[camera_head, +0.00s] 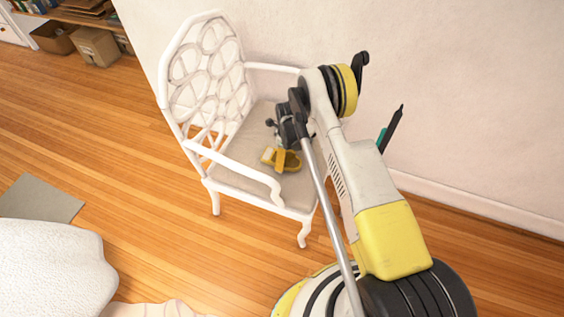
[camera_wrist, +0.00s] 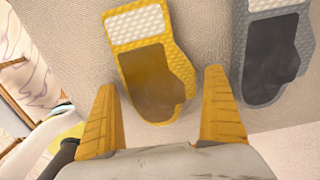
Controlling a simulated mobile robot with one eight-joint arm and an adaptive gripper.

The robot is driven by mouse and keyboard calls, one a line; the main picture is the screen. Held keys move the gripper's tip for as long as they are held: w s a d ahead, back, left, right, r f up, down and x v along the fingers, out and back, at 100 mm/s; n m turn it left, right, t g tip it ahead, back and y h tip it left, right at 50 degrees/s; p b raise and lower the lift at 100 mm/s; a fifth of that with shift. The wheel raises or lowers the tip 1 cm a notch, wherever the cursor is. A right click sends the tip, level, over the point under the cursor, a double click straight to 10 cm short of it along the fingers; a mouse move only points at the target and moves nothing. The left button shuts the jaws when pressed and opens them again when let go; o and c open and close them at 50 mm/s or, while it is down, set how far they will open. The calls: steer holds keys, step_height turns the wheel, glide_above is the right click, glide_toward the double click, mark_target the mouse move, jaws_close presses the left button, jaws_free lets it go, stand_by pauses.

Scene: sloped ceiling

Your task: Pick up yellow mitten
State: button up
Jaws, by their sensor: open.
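The yellow mitten (camera_wrist: 150,75) lies on the beige seat of a white chair, brown palm up with a white patch at its cuff. In the wrist view its rounded end points towards my gripper (camera_wrist: 160,82). My gripper is open and empty, one finger on each side of the mitten's lower part. In the head view my gripper (camera_head: 281,158) is low over the seat and partly covers the mitten (camera_head: 267,155). Whether the fingers touch the seat I cannot tell.
A grey mitten (camera_wrist: 272,55) lies just right of the yellow one in the wrist view. The white chair (camera_head: 203,80) has a backrest and armrests around the seat. A wall (camera_head: 440,110) stands behind it.

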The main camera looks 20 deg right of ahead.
steer(key=shift+f, duration=0.35)
steer(key=shift+r, duration=0.1)
steer(key=shift+c, duration=0.3)
steer(key=c, duration=1)
steer(key=shift+r, duration=0.15)
